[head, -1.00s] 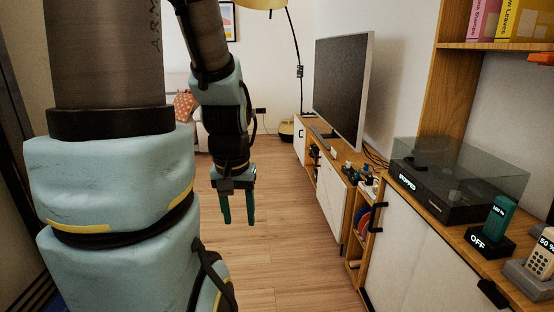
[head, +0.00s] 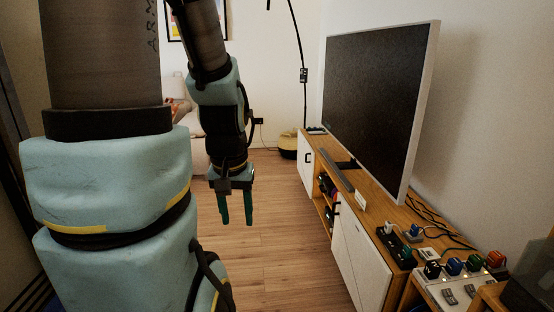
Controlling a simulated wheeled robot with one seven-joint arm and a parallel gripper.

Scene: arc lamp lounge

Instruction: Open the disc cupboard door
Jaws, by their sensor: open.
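My gripper (head: 236,208) is open and empty, its two green fingers pointing down over the wood floor, left of the low TV cabinet and apart from it. The cabinet has a white door (head: 362,262) with a dark handle near its upper left edge, and a smaller white door (head: 306,153) with a black handle at the far end. Both look shut. No label shows which of them is the disc cupboard door.
A large television (head: 375,105) stands on the wooden cabinet top (head: 345,190). Devices, plugs and cables crowd its near end, with a white switch panel (head: 460,290) at lower right. An arc lamp pole (head: 302,85) stands behind. The floor (head: 285,235) beside the cabinet is clear.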

